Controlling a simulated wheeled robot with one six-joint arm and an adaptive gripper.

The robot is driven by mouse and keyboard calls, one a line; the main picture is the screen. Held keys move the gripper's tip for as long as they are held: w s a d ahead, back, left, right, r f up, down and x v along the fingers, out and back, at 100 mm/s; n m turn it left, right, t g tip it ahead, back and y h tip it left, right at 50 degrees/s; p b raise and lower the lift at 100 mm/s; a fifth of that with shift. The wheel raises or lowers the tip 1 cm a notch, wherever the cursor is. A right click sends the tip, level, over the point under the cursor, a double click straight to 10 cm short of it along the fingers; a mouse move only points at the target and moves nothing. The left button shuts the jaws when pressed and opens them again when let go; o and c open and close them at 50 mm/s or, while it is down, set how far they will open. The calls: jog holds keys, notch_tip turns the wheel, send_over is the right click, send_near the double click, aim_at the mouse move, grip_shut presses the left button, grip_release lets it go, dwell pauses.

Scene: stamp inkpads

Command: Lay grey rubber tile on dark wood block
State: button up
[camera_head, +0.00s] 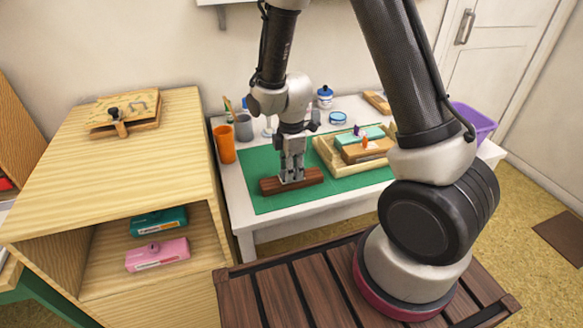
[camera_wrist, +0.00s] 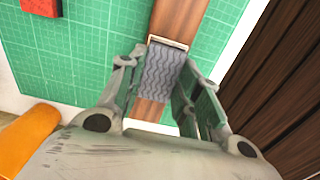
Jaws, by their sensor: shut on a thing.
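The dark wood block (camera_head: 311,177) lies on the green cutting mat, near its front left part. It also shows in the wrist view (camera_wrist: 180,18), running lengthwise under my gripper. The grey rubber tile (camera_wrist: 161,74), with a wavy tread pattern, sits between the fingers of my gripper (camera_wrist: 158,80), over the block and roughly in line with it. My gripper (camera_head: 291,180) is shut on the tile and points down at the middle of the block. I cannot tell whether the tile touches the block. The fingers hide the tile in the head view.
An orange cup (camera_head: 224,144) and a grey cup (camera_head: 243,127) stand left of my gripper. A wooden tray (camera_head: 327,158) with inkpads is to the right. A wooden cabinet (camera_head: 160,178) stands at the left.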

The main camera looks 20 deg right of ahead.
jog(key=o, duration=1)
jog(key=shift+c, duration=0.2)
notch_tip(320, 180, up, 12)
